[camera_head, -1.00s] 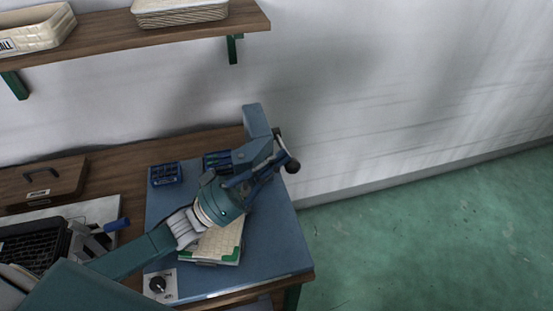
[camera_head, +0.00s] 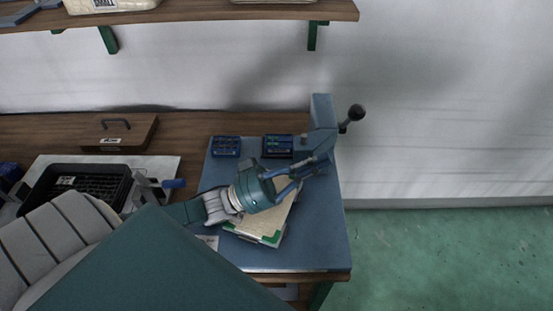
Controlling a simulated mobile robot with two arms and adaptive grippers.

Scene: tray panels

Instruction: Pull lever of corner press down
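The corner press (camera_head: 322,120) is a blue-grey upright at the back right of the blue work mat. Its lever ends in a black knob (camera_head: 357,112), which sticks out to the right and slightly up from the press. My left gripper (camera_head: 322,166) is in front of the press, below and left of the knob and apart from it. Its blue fingers look spread with a gap and nothing between them. A pale panel (camera_head: 262,226) with green corners lies under the gripper, partly hidden by it. My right gripper is not in view.
Two dark blue trays (camera_head: 226,146) (camera_head: 278,146) stand at the back of the mat (camera_head: 325,235). A shelf (camera_head: 215,13) hangs above. Right of the table is open floor.

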